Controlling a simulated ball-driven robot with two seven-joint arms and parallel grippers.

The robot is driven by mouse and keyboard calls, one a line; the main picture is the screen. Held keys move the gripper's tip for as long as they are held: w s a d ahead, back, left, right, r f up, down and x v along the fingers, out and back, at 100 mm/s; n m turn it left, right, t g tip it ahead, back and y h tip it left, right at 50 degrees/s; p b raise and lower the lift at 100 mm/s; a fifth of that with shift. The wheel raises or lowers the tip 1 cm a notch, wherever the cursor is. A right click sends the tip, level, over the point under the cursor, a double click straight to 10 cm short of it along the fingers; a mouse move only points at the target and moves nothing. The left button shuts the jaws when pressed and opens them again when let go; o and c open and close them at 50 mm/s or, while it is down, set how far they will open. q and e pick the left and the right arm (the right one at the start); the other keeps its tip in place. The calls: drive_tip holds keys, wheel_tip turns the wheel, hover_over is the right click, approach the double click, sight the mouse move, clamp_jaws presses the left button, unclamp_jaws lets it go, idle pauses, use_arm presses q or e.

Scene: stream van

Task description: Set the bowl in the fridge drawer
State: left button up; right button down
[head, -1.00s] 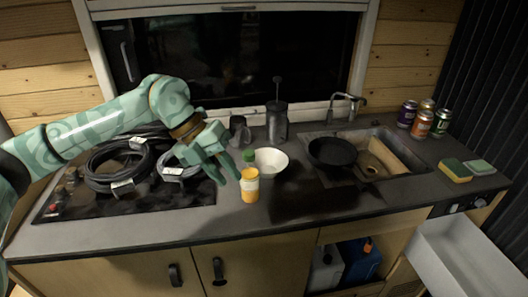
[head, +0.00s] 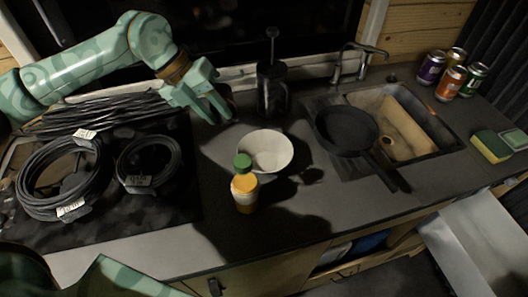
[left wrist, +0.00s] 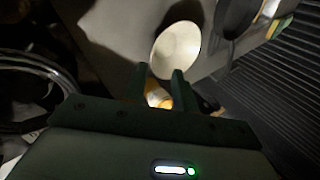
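The white bowl (head: 266,145) stands upright on the dark countertop, with a bottle with a green cap and orange body (head: 245,192) close in front of its left side. My left gripper (head: 221,119) is above the counter, behind and left of the bowl, open and apart from it. In the left wrist view the bowl (left wrist: 176,48) lies beyond the two parted fingers, and the orange bottle (left wrist: 157,96) shows partly between them. The white fridge drawer (head: 478,238) is pulled out at the lower right, partly cut off by the frame. My right gripper is not in view.
Coiled black cables (head: 62,178) lie on the hob at left. A dark canister (head: 272,88) stands behind the bowl. A black pan (head: 346,130) rests by the sink (head: 420,135). Several cans (head: 453,82) and a sponge (head: 491,147) are at right. The front counter has free room.

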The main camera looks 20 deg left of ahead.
use_arm(q)
hover_over(242, 148)
drive_tip(key=a, duration=0.3)
drive_tip(key=f, duration=0.5)
drive_tip(key=shift+w+d+f+b, duration=0.1)
drive_tip(key=shift+w+b, duration=0.25)
drive_tip(key=shift+d+f, duration=0.2)
drive_tip(key=shift+f, duration=0.05)
drive_tip(key=shift+s+d+f, duration=0.15)
drive_tip(key=shift+d+f, duration=0.1)
drive_tip(key=shift+f, duration=0.15)
drive_tip(key=f, duration=0.1)
drive_tip(key=d+f, duration=0.1)
drive_tip(key=f+b, duration=0.1)
drive_tip(key=shift+s+d+f, duration=0.25)
drive_tip(key=shift+d+f, duration=0.05)
drive_tip(key=shift+f, duration=0.05)
drive_tip(key=shift+w+d+f, duration=0.1)
drive_tip(key=shift+d+f, duration=0.1)
drive_tip(key=shift+f, duration=0.05)
drive_tip(key=shift+r, duration=0.1)
clamp_jaws()
